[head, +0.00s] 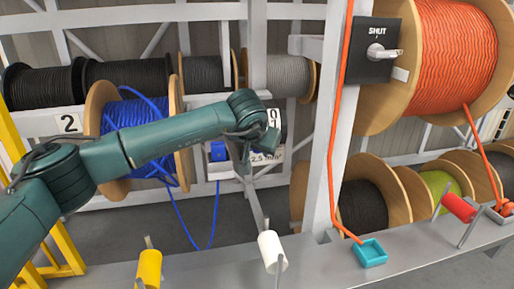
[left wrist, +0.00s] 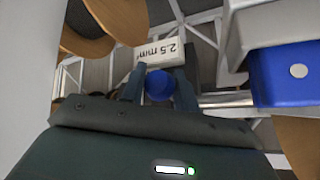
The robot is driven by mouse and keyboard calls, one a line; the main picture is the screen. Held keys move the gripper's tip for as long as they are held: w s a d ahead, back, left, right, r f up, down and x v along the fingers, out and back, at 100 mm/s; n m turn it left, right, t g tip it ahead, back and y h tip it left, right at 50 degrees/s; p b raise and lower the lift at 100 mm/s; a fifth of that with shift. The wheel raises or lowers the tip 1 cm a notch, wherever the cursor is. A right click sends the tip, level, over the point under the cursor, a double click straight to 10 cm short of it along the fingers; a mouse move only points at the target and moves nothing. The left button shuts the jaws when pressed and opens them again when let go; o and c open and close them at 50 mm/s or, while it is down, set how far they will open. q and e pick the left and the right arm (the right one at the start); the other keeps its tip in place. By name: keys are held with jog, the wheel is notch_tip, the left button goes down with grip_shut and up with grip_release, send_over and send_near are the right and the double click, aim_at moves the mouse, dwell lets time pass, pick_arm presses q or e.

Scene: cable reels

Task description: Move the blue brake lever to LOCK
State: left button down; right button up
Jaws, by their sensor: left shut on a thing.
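The blue brake lever shows in the left wrist view as a round blue knob (left wrist: 160,86) with a silver rod (left wrist: 235,100) running right to a blue block (left wrist: 290,75). My left gripper (left wrist: 159,78) has one finger on each side of the knob and is shut on it. In the head view the blue block (head: 219,152) is on the rack frame beside the reel of blue cable (head: 140,112). There my left wrist and hand cover the knob and most of the fingers. No LOCK mark is readable. My right gripper is not in view.
A white 2.5 mm² label (left wrist: 160,52) is just beyond the fingers. A black panel marked SHUT (head: 372,50) with a handle is on a post at right.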

pick_arm(q)
jog(key=shift+f, duration=0.65)
jog(key=c, duration=1.3)
grip_release()
jog(key=shift+w, duration=0.1)
jog(key=shift+o, duration=1.1)
jog(key=shift+r, duration=0.15)
jog(key=v, duration=1.3)
jog(key=shift+r, duration=0.2)
jog(key=shift+c, duration=0.2)
